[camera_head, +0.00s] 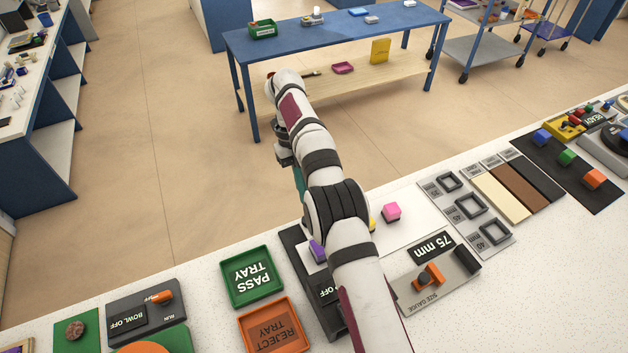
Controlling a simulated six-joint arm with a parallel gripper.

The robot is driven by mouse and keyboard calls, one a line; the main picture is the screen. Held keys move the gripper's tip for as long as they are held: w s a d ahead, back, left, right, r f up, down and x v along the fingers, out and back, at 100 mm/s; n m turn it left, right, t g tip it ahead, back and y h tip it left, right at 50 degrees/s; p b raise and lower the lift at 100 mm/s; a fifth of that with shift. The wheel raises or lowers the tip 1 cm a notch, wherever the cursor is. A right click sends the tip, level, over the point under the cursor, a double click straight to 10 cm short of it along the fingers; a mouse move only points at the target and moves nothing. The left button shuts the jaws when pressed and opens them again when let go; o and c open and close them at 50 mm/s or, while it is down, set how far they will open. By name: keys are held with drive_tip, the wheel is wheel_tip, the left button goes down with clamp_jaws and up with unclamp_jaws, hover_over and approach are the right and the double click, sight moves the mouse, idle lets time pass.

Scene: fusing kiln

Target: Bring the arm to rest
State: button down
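My white and grey arm reaches from the bottom centre over the white worktop (215,330) toward its far edge, then bends down. My gripper (299,182) is mostly hidden behind my own arm. Only a dark part and a teal strip show on its left side, above the area near the worktop's far edge. I cannot see both fingertips, whether they are open, or whether they hold anything.
A green pass tray (226,290) and an orange reject tray (245,335) lie left of my arm. A purple block (317,250) is close beside it. A blue table (330,37) stands beyond open floor.

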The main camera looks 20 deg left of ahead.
drive_tip(key=s+d+r+n+y, duration=0.25)
drive_tip(key=d+r+n, duration=0.55)
drive_tip(key=d+r, duration=0.45)
drive_tip(key=s+d+r+n+t, duration=0.1)
drive_tip(key=s+d+r+n, duration=0.3)
drive_tip(key=s+d+n, duration=0.5)
drive_tip(key=s+d+f+n+y, duration=0.1)
drive_tip(key=s+f+n, duration=0.1)
drive_tip(key=s, duration=0.6)
drive_tip(key=s+d+f+n+t+y, duration=0.1)
drive_tip(key=s+d+f+n, duration=0.1)
drive_tip(key=s, duration=0.7)
drive_tip(key=shift+d+f+t, duration=0.2)
drive_tip(key=shift+f+t, duration=0.1)
drive_tip(key=shift+f, duration=0.6)
